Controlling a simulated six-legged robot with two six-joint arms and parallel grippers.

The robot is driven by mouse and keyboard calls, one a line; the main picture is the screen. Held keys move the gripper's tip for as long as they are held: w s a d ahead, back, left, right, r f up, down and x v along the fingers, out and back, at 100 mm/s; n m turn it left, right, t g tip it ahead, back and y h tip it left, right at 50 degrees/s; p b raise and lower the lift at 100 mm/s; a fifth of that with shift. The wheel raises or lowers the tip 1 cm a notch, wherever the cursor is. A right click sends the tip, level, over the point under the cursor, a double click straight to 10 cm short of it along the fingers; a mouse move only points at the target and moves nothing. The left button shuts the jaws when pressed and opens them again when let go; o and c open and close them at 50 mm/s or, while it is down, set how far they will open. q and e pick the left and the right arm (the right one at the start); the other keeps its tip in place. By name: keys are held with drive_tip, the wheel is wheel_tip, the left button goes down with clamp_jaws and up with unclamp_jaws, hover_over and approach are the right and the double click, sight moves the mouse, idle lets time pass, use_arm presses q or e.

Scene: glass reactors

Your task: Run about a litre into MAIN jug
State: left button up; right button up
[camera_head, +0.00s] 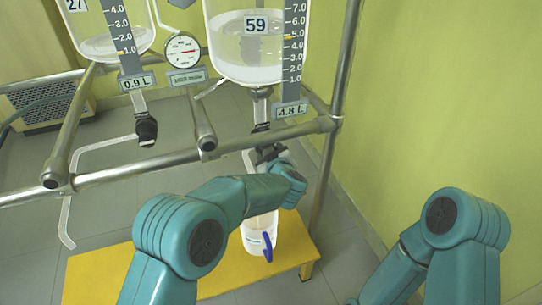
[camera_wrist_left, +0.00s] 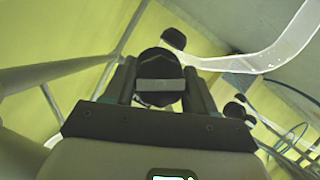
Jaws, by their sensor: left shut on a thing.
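The right-hand glass reactor (camera_head: 244,42), marked 59, holds whitish liquid, and its display (camera_head: 291,111) reads 4.8 L. A drain outlet (camera_head: 261,107) runs down from it. My left gripper (camera_head: 268,153) is at the drain valve below the frame rail. In the left wrist view its two fingers (camera_wrist_left: 160,95) are shut on a black valve knob (camera_wrist_left: 159,66). A whitish jug (camera_head: 259,232) with a blue handle stands below, partly hidden by my left arm. Its label is too small to read, and I cannot tell whether liquid is flowing. My right gripper is out of view.
The jug stands on a yellow stool (camera_head: 100,268). The left reactor (camera_head: 108,44), marked 27, reads 0.9 L and has its own black valve knob (camera_head: 146,129) and a bent clear tube (camera_head: 68,210). A metal frame rail (camera_head: 110,174) crosses in front. A gauge (camera_head: 183,50) hangs between the reactors.

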use_arm(q)
drive_tip(key=shift+a+n+b, duration=0.1)
drive_tip(key=shift+n+b, duration=0.3)
drive_tip(key=shift+r+t+h, duration=0.15)
drive_tip(key=shift+t+h, duration=0.15)
drive_tip(key=shift+h, duration=0.1)
drive_tip(key=o, duration=1)
drive_tip(key=shift+w, duration=0.1)
drive_tip(key=p+v, duration=0.3)
drive_tip(key=v, duration=1.3)
drive_tip(key=shift+s+p, duration=0.2)
drive_tip(key=shift+p, duration=0.2)
